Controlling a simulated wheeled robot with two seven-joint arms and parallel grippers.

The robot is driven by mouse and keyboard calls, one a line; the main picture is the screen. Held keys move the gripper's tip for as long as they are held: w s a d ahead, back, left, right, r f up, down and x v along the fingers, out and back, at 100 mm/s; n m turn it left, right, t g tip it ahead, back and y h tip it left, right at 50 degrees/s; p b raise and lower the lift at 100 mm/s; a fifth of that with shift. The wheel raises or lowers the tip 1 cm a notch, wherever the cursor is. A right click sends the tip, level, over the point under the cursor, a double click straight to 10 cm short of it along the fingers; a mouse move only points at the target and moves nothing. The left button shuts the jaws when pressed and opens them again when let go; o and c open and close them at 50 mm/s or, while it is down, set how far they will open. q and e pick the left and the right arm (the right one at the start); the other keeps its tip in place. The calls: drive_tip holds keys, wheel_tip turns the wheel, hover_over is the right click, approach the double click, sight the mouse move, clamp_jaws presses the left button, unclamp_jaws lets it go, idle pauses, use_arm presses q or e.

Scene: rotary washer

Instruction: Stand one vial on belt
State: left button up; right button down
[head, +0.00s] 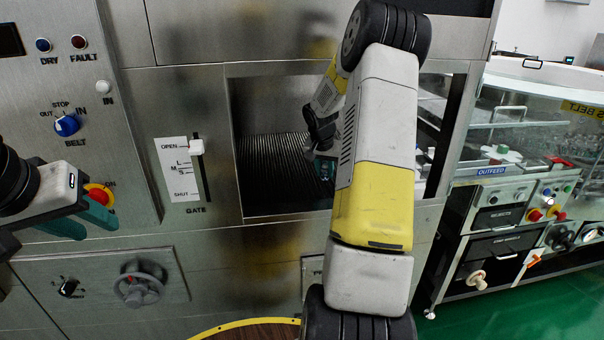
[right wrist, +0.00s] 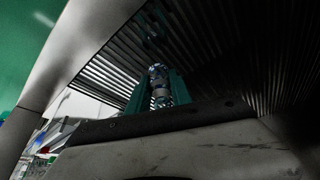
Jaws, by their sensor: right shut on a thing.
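My right arm reaches into the washer's gate opening. The right gripper (right wrist: 158,88) is shut on a small glass vial (right wrist: 159,83), which shows between its green fingers in the right wrist view. In the head view this gripper is mostly hidden behind my arm, in the shade of the opening. The belt (head: 268,165) is the dark ribbed surface inside the opening; its ribs also show in the right wrist view (right wrist: 105,72). I cannot tell whether the vial touches the belt. My left gripper (head: 82,222) is empty with its green fingers apart, in front of the panel.
The gate lever (head: 197,147) is at OPEN. The belt knob (head: 66,125), a red-and-yellow knob (head: 98,194) and a handwheel (head: 139,287) are on the left panels. The opening's metal frame closely surrounds my right arm. An outfeed unit (head: 500,190) stands at the right.

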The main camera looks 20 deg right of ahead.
sight(324, 178)
drive_tip(key=shift+w+d, duration=0.1)
drive_tip(key=shift+w, duration=0.3)
drive_tip(key=shift+f, duration=1.8)
drive_tip(key=shift+f, duration=0.1)
drive_tip(key=c, duration=1.2)
unclamp_jaws()
drive_tip(key=shift+o, duration=0.2)
